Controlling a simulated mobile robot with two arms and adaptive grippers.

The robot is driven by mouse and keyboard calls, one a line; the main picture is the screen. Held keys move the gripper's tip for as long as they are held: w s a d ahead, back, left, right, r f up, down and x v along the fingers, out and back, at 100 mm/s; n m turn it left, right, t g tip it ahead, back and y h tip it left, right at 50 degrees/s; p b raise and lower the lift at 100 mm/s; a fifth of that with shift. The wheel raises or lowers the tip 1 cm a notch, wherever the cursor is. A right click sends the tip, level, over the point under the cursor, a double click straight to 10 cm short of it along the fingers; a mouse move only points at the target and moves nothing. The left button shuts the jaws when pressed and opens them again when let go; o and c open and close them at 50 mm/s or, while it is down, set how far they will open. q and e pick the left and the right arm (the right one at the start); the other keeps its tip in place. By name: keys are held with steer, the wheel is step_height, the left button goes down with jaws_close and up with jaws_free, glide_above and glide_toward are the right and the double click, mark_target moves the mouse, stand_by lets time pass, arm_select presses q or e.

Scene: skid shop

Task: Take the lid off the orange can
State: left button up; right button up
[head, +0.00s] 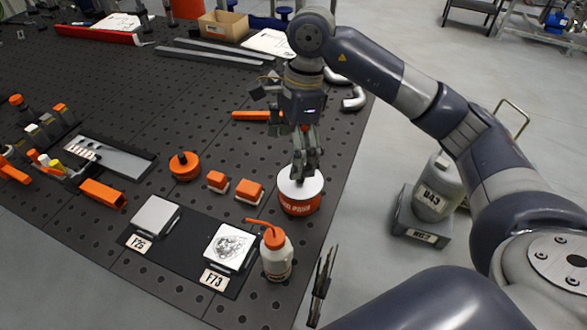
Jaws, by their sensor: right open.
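The orange can (300,208) stands upright on the perforated dark table near its right edge, with white lettering on its side. Its pale round lid (289,188) is on top. My right gripper (306,174) points down over the lid, with its fingers open. The fingertips overlap the far part of the lid in the head view, and I cannot tell whether they touch it. My left gripper is not in view.
A white bottle with an orange spout (276,257) stands in front of the can. Orange-and-white blocks (248,192) and a round orange container (184,167) lie to the left. A thin dark upright object (321,286) is near the table's right edge. Grey pipe elbows (354,98) lie behind.

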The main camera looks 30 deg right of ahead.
steer(key=d, duration=0.1)
steer(key=d+h, duration=0.2)
steer(key=shift+w+d+r, duration=0.1)
steer(key=shift+w+r, duration=0.25)
steer(key=shift+d+f, duration=0.15)
steer(key=shift+f, duration=0.1)
steer(key=f, duration=0.4)
steer(key=shift+s+p, duration=0.2)
steer(key=shift+p, duration=0.2)
steer(key=shift+w+f, duration=0.1)
steer(key=shift+f, duration=0.25)
steer(key=shift+f+p, duration=0.6)
steer(key=f, duration=0.1)
steer(key=f+p, duration=0.1)
steer(key=f, duration=0.1)
steer(key=shift+w+a+f+p, duration=0.1)
steer(key=shift+a+f+p, duration=0.1)
steer(key=shift+a+p, duration=0.1)
steer(key=shift+d+f, duration=0.1)
steer(key=shift+f, duration=0.3)
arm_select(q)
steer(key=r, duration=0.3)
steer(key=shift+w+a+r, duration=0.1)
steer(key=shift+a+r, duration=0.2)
arm_select(e)
steer(key=shift+c, duration=0.6)
